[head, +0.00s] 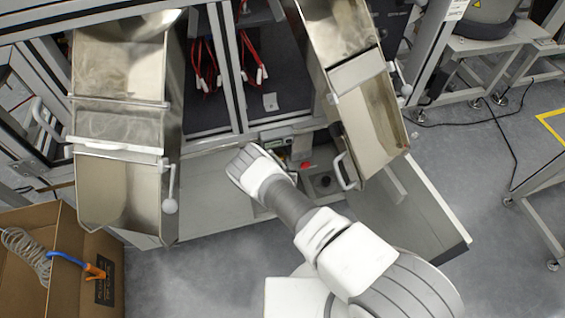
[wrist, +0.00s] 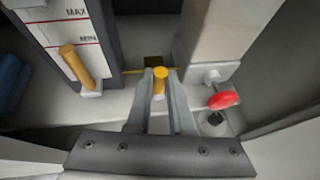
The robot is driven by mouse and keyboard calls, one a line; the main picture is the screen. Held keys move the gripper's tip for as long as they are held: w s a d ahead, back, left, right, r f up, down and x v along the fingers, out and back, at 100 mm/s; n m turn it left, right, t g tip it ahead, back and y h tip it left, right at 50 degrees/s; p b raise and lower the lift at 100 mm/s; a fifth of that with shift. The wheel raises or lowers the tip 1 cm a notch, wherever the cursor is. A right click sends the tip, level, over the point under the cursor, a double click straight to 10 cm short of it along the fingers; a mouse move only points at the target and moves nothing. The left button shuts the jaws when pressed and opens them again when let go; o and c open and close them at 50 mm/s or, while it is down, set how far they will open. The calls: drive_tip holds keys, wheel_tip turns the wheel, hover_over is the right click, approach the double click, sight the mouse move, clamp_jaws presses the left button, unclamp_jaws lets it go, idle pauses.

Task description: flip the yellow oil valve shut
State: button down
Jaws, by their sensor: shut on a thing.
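In the wrist view, my gripper (wrist: 160,84) is shut on a yellow valve handle (wrist: 160,76), whose rounded end shows between the fingertips. The handle stands up toward the camera; its lower part is hidden by the fingers. A second, orange-yellow handle (wrist: 76,66) stands tilted to the left, on a pale fitting below a gauge with MAX and MIN marks. I cannot tell from its look which of the two is the oil valve. In the head view my arm hides the gripper and both handles.
A red handle (wrist: 223,100) on a pale fitting is close to the right of my gripper. A beige block (wrist: 208,38) and the white MAX/MIN panel (wrist: 62,22) flank the spot. Metal chutes (head: 118,125) (head: 368,118) stand on both sides, with a cardboard box (head: 50,285) at lower left.

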drive_tip(key=c, duration=1.1)
unclamp_jaws()
drive_tip(key=p+v, duration=0.4)
drive_tip(key=v, duration=1.3)
drive_tip(key=shift+s+r, duration=0.1)
drive_tip(key=shift+r, duration=0.05)
